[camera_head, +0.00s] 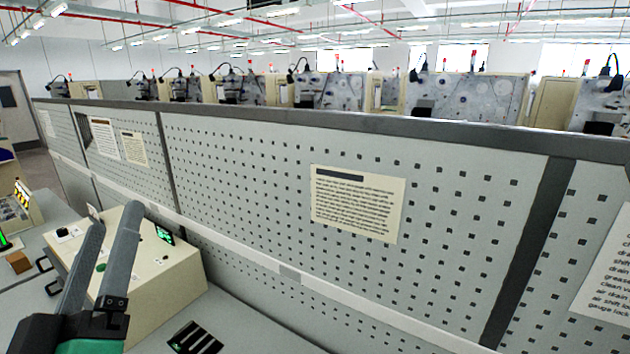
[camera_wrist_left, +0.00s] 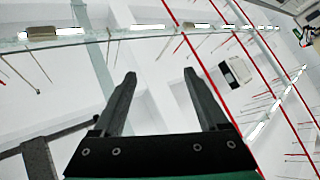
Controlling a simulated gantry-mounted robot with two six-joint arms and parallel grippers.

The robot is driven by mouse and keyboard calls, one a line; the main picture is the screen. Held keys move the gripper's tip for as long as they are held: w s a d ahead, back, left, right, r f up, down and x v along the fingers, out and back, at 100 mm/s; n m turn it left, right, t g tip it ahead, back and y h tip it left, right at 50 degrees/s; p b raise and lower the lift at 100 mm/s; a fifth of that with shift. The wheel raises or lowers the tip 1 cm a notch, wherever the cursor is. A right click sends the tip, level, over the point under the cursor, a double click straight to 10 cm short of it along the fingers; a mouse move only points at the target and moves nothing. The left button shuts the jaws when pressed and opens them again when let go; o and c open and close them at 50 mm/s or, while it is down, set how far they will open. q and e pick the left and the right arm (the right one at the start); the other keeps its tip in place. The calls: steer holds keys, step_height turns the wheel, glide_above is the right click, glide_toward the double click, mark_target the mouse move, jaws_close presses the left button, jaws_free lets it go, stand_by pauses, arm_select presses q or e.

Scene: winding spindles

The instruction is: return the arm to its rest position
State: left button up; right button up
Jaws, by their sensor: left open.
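My left gripper (camera_head: 115,217) shows at the lower left of the head view, its two dark grey fingers pointing up and apart. It is open with nothing between the fingers. It also shows in the left wrist view (camera_wrist_left: 159,73), where the open fingers stand against the white ceiling with red pipes and lights. In the head view the gripper is in front of a cream control box (camera_head: 170,274); I cannot tell whether they touch. My right gripper is in neither view.
A grey perforated panel (camera_head: 440,165) with paper notices (camera_head: 357,203) crosses the head view. A grey bench (camera_head: 250,325) lies below it, with a dark slotted item (camera_head: 195,338) on it. A small brown block (camera_head: 18,262) sits at the left. Machines (camera_head: 440,97) stand behind the panel.

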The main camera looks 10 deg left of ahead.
arm_select(q)
steer(key=s+d+r+m+t+h, duration=0.5)
steer(key=s+d+r+m+h, duration=0.3)
steer(key=r+m, duration=0.25)
step_height(320, 180, up, 21)
steer(key=a+h+p, duration=0.1)
steer(key=p, duration=2.1)
steer(key=shift+w+r+g, duration=0.15)
steer(key=shift+g, duration=0.15)
